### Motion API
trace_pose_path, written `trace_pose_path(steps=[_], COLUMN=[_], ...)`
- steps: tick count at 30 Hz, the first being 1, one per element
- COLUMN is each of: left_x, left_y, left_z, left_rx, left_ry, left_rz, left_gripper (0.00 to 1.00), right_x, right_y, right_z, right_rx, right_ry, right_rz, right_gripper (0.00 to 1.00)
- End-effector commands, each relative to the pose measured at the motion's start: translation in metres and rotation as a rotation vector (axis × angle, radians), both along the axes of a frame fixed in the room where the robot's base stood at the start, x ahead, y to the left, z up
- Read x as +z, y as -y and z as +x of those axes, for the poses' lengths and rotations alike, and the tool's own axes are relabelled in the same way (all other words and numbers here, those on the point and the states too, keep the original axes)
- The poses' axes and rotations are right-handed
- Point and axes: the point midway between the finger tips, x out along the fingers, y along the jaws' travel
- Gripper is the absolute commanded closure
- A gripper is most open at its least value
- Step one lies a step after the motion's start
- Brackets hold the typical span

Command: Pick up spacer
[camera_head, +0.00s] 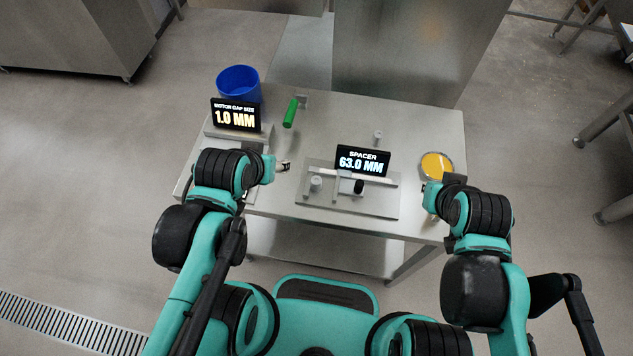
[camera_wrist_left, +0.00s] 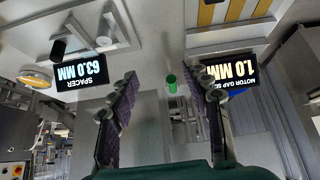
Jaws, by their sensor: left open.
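A black display reading "SPACER 63.0 MM" (camera_head: 362,161) stands on a grey metal fixture plate (camera_head: 384,207) at the table's middle right. The plate bears a short grey cylinder (camera_head: 316,183) and a black round knob (camera_head: 358,187). I cannot tell which part is the spacer itself. My left gripper (camera_head: 284,166) is left of this fixture, above the table. In the left wrist view, its two fingers are wide apart with nothing between them (camera_wrist_left: 168,78). My right gripper (camera_head: 453,179) is at the table's right edge, mostly hidden by its arm.
A green-handled tool (camera_head: 290,113) lies behind my left gripper. A blue bin (camera_head: 239,84) and a "MOTOR GAP SIZE 1.0 MM" display (camera_head: 235,115) are at the back left. A small grey post (camera_head: 378,138) stands behind the spacer display.

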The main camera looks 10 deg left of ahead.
Motion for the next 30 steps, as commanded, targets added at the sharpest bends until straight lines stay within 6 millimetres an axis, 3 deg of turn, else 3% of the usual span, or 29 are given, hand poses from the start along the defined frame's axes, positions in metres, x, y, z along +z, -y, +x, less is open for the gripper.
trace_pose_path(steps=[5, 12, 18, 24, 30], left_x=[-0.004, -0.026, -0.048, -0.060, -0.081], left_y=[0.010, 0.040, 0.061, 0.070, 0.078], left_z=[0.011, 0.032, 0.040, 0.041, 0.041], left_rx=[0.217, 0.769, 1.171, 1.363, 1.384], left_ry=[-0.115, -0.431, -0.670, -0.781, -0.792], left_rz=[-0.196, -0.570, -0.725, -0.761, -0.764], left_gripper=[0.51, 0.51, 0.51, 0.51, 0.51], right_x=[0.008, 0.022, 0.029, 0.032, 0.023], right_y=[0.000, 0.000, 0.000, 0.000, 0.000], right_z=[0.000, 0.000, 0.000, 0.000, 0.000], right_rx=[0.000, 0.000, 0.000, 0.000, 0.000], right_ry=[0.000, 0.000, 0.000, 0.000, 0.000], right_rz=[0.000, 0.000, 0.000, 0.000, 0.000], right_gripper=[1.00, 1.00, 1.00, 1.00, 1.00])
